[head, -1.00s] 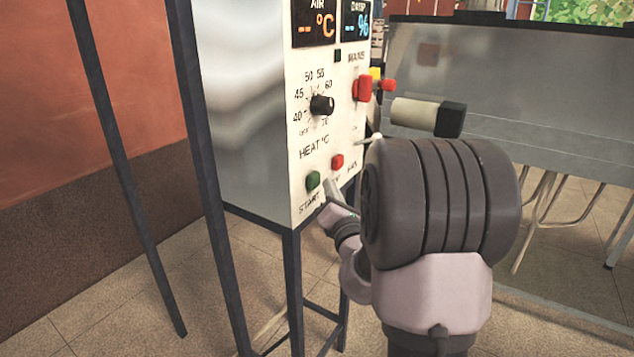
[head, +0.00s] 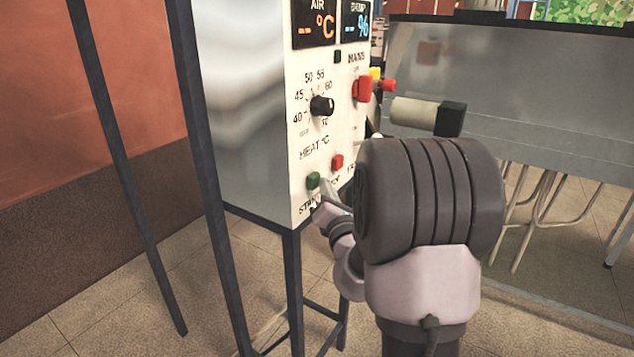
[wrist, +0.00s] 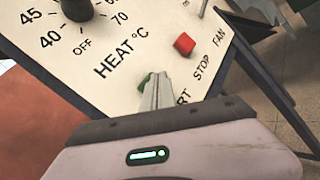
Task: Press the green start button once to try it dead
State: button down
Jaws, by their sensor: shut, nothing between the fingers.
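The green start button (head: 313,180) sits low on the white control panel (head: 345,130) in the head view, above the START label. In the wrist view the green button (wrist: 144,80) is mostly hidden behind the fingers. My gripper (head: 326,187) is shut and empty, its fingertips just right of the button in the head view. In the wrist view my gripper (wrist: 155,78) points at the panel and overlaps the button. I cannot tell whether the tips touch it. The displays above show dashes.
The red stop button (head: 337,161) is close to the right of the fingers. The heat knob (head: 321,105) points out above. A red mains switch (head: 363,88) and a protruding cylinder with a dark end (head: 427,115) are higher right. Dark frame legs (head: 293,290) stand below.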

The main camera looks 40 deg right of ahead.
jog(key=shift+w+a, duration=0.15)
jog(key=shift+w, duration=0.2)
dwell(0.5)
jog(key=shift+s, duration=0.15)
jog(key=shift+s+d, duration=0.35)
jog(key=shift+s, duration=0.4)
jog(key=s, duration=0.1)
jog(key=s+d, duration=0.1)
jog(key=s, duration=0.1)
jog(key=s+d, duration=0.1)
jog(key=shift+s, duration=0.3)
dwell(0.5)
